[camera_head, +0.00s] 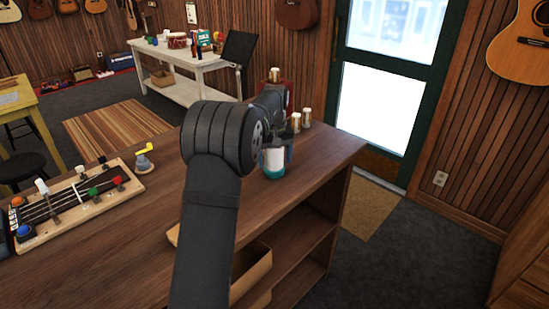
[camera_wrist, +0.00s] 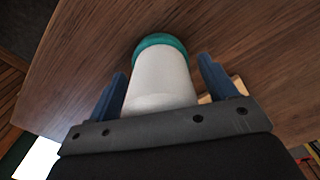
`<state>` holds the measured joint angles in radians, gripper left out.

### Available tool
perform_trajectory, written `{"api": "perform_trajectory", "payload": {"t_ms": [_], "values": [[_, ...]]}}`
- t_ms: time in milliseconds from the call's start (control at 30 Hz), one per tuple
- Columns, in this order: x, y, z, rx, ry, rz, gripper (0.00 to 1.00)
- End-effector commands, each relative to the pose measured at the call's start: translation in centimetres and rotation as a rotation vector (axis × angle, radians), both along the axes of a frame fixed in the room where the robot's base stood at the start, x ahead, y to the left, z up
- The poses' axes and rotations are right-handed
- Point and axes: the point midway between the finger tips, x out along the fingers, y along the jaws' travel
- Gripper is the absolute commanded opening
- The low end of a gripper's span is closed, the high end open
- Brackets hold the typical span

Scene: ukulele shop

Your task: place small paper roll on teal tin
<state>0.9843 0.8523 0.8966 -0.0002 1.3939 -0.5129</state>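The small paper roll (camera_head: 274,158) is a white cylinder standing upright at the teal tin (camera_head: 274,174), near the right end of the wooden counter. In the wrist view the roll (camera_wrist: 160,78) lies between my fingers, with the rim of the teal tin (camera_wrist: 160,40) at its far end. My gripper (camera_wrist: 165,80) has a blue finger on each side of the roll. Narrow gaps show beside it, clearest on the right, so the fingers look open around it. My arm hides part of the roll's surroundings in the head view.
Two small light cylinders (camera_head: 301,121) stand just behind on the counter (camera_head: 130,235). Another cylinder (camera_head: 275,74) tops a red object (camera_head: 286,93). A ukulele neck board with knobs (camera_head: 80,203) and a yellow-handled piece (camera_head: 144,158) lie left. The counter's right edge is close.

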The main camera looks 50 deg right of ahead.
Motion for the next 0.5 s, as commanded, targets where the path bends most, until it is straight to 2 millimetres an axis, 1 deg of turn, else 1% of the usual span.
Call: {"api": "perform_trajectory", "payload": {"t_ms": [267,367,467,500], "values": [[0.0,0.0,0.2,-0.001,0.000,0.000,0.77],[0.0,-0.1,1.1,-0.003,-0.002,0.000,0.77],[0.0,-0.1,2.8,-0.005,-0.003,0.000,0.77],[0.0,-0.1,3.7,-0.005,-0.003,0.000,0.77]]}}
